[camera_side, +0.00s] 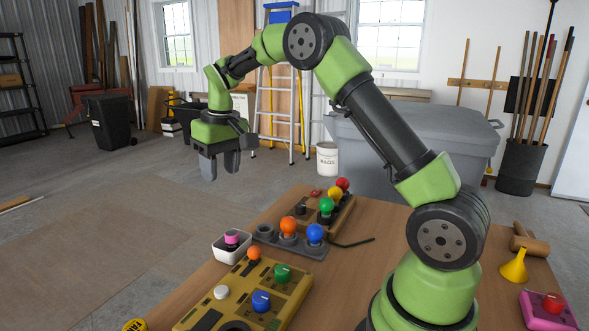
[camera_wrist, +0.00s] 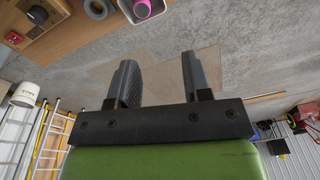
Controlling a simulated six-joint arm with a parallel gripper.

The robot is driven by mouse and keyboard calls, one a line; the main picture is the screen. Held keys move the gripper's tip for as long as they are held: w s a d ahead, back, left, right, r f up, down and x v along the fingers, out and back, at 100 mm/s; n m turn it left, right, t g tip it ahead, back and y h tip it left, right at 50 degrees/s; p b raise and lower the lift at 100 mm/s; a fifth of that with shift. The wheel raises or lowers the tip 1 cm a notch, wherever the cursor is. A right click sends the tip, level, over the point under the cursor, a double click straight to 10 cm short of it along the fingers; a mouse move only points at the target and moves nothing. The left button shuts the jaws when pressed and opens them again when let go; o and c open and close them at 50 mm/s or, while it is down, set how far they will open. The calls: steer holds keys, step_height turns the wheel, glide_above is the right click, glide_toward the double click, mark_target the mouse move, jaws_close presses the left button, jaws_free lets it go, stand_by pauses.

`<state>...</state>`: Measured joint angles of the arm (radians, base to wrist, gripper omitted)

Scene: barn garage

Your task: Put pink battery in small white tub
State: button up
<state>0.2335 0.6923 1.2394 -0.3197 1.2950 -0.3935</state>
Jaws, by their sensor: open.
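The pink battery (camera_side: 231,237) stands inside the small white tub (camera_side: 228,256) at the table's left edge, its pink end showing above the rim and a dark part below it. In the wrist view the pink battery (camera_wrist: 142,8) and the white rim of the tub (camera_wrist: 160,9) show at the top edge, partly cut off. My gripper (camera_side: 221,170) is up in the air above and slightly left of the tub, clear of it. Its fingers (camera_wrist: 157,58) are apart with nothing between them.
A grey holder (camera_side: 265,231) with orange and blue knobbed pieces stands right of the tub. A yellow panel with knobs (camera_side: 235,305) is in front. The air around my gripper is free.

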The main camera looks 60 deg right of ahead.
steer(key=s+a+r+t+y, duration=0.1)
steer(key=s+a+r+t, duration=0.1)
steer(key=s+a+r, duration=0.5)
steer(key=s+a+r+t, duration=0.2)
steer(key=s+r, duration=0.3)
steer(key=s, duration=0.5)
steer(key=s+a+f+m+t, duration=0.1)
steer(key=s+a+f, duration=0.1)
steer(key=s, duration=0.5)
steer(key=shift+s+a+f+t+y, duration=0.15)
steer(key=shift+s+f+t+y, duration=0.2)
steer(key=shift+f+t+y, duration=0.05)
